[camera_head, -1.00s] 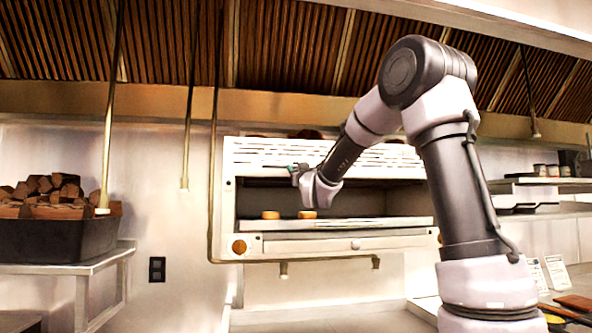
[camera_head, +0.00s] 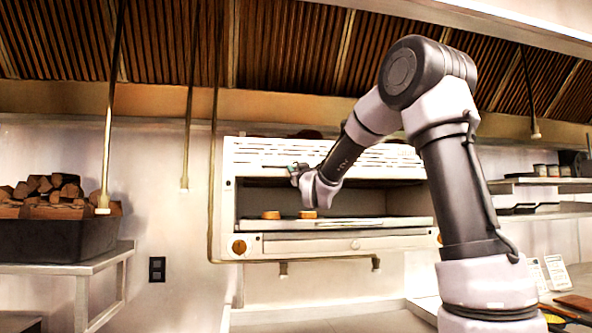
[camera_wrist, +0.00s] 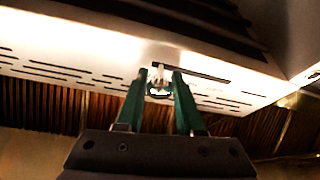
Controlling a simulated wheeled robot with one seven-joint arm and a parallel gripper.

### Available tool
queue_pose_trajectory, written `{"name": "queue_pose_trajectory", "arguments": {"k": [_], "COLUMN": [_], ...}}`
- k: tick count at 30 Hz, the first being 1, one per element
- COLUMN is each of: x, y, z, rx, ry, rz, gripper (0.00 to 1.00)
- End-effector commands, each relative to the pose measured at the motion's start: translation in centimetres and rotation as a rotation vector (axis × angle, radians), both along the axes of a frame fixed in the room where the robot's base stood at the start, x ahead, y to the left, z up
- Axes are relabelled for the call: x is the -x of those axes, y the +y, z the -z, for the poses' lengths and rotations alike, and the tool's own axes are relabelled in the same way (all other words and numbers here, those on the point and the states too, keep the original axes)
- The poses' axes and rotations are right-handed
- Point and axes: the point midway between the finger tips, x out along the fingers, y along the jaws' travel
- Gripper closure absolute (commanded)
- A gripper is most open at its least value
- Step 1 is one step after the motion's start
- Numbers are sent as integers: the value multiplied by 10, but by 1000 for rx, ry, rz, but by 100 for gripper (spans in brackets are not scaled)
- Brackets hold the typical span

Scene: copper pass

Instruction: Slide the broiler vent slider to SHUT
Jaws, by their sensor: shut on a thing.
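The broiler (camera_head: 240,190) is a white wall unit with an open front and a slotted upper panel. In the wrist view the vent slider (camera_wrist: 158,80) is a small pale knob at the left end of a dark slot (camera_wrist: 200,72) in that panel. My gripper (camera_wrist: 159,84) has its two green fingers on either side of the knob, shut on it. In the head view my gripper (camera_head: 296,171) is at the broiler's upper front edge, and my wrist hides part of the panel. No SHUT label is readable.
Two round golden items (camera_head: 271,214) sit inside the broiler on its rack. An orange knob (camera_head: 239,246) is at its lower left. A bin of split wood (camera_head: 55,240) stands on a shelf at left. Thin rods hang from the hood (camera_head: 290,45).

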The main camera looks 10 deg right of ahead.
Motion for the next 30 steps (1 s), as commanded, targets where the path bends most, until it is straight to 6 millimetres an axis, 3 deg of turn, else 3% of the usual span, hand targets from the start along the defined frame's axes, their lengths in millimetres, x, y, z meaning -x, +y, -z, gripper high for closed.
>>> {"name": "queue_pose_trajectory", "arguments": {"k": [5, 12, 15, 26, 27, 29, 30], "x": [0, 0, 0, 0, 0, 1, 0], "y": [28, 87, 100, 106, 107, 107, 106], "z": [1, 1, 1, 1, 1, 1, 1], "rx": [0, 0, 0, 1, 1, 1, 1], "ry": [1, 1, 1, 2, 1, 1, 1], "rz": [-7, -7, -4, -4, -5, -5, -4], "gripper": [100, 100, 100, 100, 52, 34, 34]}}
